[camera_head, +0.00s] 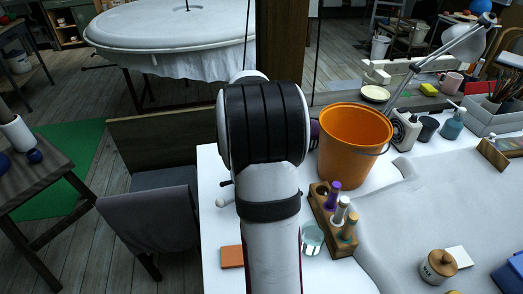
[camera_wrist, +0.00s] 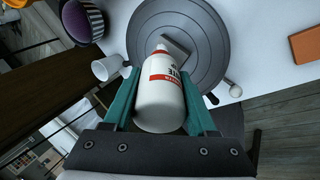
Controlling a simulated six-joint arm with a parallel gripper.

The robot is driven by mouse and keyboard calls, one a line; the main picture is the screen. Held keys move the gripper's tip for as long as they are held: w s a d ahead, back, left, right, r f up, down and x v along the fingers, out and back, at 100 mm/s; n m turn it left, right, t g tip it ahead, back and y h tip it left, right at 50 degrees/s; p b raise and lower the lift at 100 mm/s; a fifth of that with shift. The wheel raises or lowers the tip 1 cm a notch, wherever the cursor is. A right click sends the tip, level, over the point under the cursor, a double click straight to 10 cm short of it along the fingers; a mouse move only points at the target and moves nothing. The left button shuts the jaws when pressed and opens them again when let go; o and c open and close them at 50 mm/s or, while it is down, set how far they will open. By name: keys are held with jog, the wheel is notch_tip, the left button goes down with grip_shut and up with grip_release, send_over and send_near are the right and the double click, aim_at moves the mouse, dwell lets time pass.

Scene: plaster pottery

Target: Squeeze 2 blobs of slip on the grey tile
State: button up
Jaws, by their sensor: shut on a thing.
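In the wrist view, my gripper (camera_wrist: 160,78) has its two teal fingers closed on a white bottle (camera_wrist: 158,105) with a red-and-white label. The bottle's narrow top points away from the camera, toward a round grey turntable (camera_wrist: 205,70). The grey tile (camera_wrist: 178,42) lies on the turntable, just beyond the bottle's tip and partly hidden by it. The visible part of the tile looks plain grey. I cannot tell how high the tip is above it. In the head view my arm hides the gripper, bottle, turntable and tile.
An orange bucket (camera_head: 352,145) and a wooden rack (camera_head: 333,222) with bottles stand right of my arm. A clear glass (camera_head: 312,238) and an orange block (camera_head: 232,257) are nearer. In the wrist view a white cup (camera_wrist: 107,67) and a striped cup (camera_wrist: 84,20) are left of the turntable.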

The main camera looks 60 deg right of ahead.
jog(key=shift+r, duration=2.05)
jog(key=w+a+r, duration=0.1)
jog(key=w+a, duration=0.4)
jog(key=a, duration=0.6)
jog(key=w+a+r, duration=0.2)
jog(key=w+a, duration=0.2)
jog(key=a, duration=0.6)
jog(key=s+a+r, duration=0.1)
jog(key=a, duration=0.8)
jog(key=s+a+r, duration=0.1)
jog(key=a+r, duration=0.1)
jog(key=a, duration=0.7)
jog(key=shift+s+a, duration=0.35)
jog(key=shift+s, duration=0.05)
